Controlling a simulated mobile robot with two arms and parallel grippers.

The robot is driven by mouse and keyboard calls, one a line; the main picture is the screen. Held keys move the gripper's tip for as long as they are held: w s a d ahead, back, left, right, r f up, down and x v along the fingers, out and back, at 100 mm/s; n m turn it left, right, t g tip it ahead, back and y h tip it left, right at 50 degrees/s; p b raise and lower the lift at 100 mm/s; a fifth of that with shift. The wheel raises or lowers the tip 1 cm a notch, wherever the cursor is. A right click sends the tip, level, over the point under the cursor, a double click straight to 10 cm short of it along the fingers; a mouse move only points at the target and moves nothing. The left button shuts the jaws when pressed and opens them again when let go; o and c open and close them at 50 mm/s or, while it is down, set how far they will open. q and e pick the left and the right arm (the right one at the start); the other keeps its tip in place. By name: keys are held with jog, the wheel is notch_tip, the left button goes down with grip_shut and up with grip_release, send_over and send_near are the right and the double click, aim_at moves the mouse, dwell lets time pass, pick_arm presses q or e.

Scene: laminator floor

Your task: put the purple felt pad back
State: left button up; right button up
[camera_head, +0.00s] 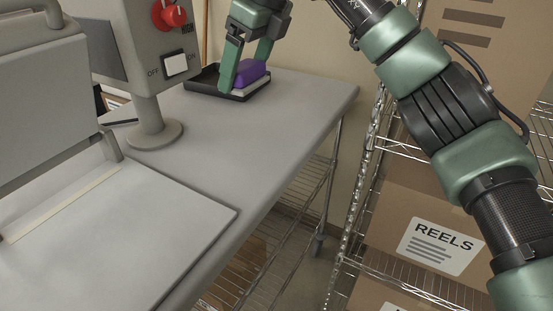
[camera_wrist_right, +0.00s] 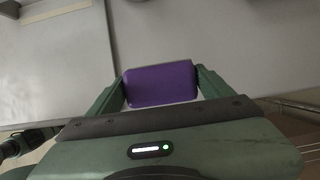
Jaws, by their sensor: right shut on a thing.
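The purple felt pad (camera_head: 250,72) is a small purple block with a pale layer along its lower edge. It is at the black tray (camera_head: 196,81) at the far end of the grey table. My right gripper (camera_head: 245,68) reaches down from above and is shut on the pad. In the right wrist view the pad (camera_wrist_right: 160,84) sits between the two green fingers of the right gripper (camera_wrist_right: 161,90). I cannot tell whether the pad touches the tray floor. I see no left gripper.
A grey machine with a red knob (camera_head: 173,15) and a switch stands on the table (camera_head: 235,150), left of the tray. Its flat plate (camera_head: 120,235) lies at the near left. A wire shelf with cardboard boxes (camera_head: 425,215) stands at the right. The table's middle is clear.

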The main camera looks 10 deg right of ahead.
send_over(246, 165)
jog(key=s+d, duration=0.1)
notch_tip(246, 165, down, 6)
notch_tip(246, 165, down, 10)
jog(key=shift+d+r+p, duration=0.1)
jog(key=shift+r+p, duration=0.15)
jog(key=shift+p, duration=0.55)
jog(key=shift+w+f+p, duration=0.1)
jog(key=shift+f+p, duration=0.25)
jog(key=shift+f, duration=1.75)
jog(key=o, duration=1.3)
jog(key=shift+c, duration=0.2)
jog(key=shift+r, duration=0.2)
jog(key=shift+d+r, duration=0.1)
jog(key=shift+r, duration=0.1)
pick_arm(q)
jog(key=b, duration=0.1)
jog(key=s+b, duration=0.1)
jog(key=b, duration=0.1)
jog(key=shift+s+a+f, duration=0.15)
jog(key=shift+s+f, duration=0.1)
jog(key=shift+f, duration=0.15)
pick_arm(e)
jog(key=v, duration=1.1)
jog(key=shift+r, duration=0.2)
